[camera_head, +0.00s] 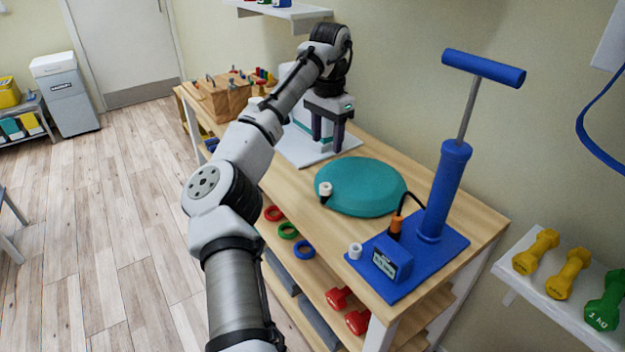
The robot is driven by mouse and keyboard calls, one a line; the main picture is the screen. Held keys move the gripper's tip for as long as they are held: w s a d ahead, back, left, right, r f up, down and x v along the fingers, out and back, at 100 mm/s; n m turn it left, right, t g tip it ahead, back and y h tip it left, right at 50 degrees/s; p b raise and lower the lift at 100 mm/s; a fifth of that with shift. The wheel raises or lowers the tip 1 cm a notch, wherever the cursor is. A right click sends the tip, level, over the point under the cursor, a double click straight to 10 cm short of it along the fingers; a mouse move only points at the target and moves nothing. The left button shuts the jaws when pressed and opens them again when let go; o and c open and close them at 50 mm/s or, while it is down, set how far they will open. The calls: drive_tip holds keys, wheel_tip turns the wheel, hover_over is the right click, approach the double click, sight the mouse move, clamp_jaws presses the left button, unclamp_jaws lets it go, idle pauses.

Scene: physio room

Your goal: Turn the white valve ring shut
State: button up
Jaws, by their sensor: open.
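A small white ring-like piece (325,188) sits on a dark stem at the near left edge of the round teal cushion (368,190); it looks like the valve ring. Its turn position is too small to tell. A second small white cylinder (355,250) stands on the blue pump base, apart from the cushion. My gripper (327,142) points down, open, above the table behind the cushion. It is up and back from the white ring and touches neither white piece. A white and teal device is partly hidden behind my gripper.
The blue pump (443,190) with its T-handle rises right of the cushion, with a black hose and orange fitting (396,225) near the cushion. A wall shelf with dumbbells (568,272) is at right.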

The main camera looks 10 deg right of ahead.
sight(326, 189)
wheel_tip(326, 189, down, 13)
drive_tip(key=shift+f+p, duration=0.2)
drive_tip(key=shift+p, duration=0.5)
drive_tip(key=shift+c, duration=0.4)
drive_tip(key=c, duration=0.9)
drive_tip(key=shift+d+r+m+p, duration=0.1)
drive_tip(key=shift+m+p, duration=0.2)
drive_tip(key=shift+p, duration=0.15)
drive_tip(key=shift+s+m+p, duration=0.1)
drive_tip(key=shift+m+p, duration=0.5)
drive_tip(key=shift+p, duration=0.05)
drive_tip(key=m+p, duration=0.2)
drive_tip(key=shift+m, duration=0.3)
drive_tip(key=m+p, duration=0.2)
drive_tip(key=m, duration=0.4)
drive_tip(key=shift+m, duration=0.3)
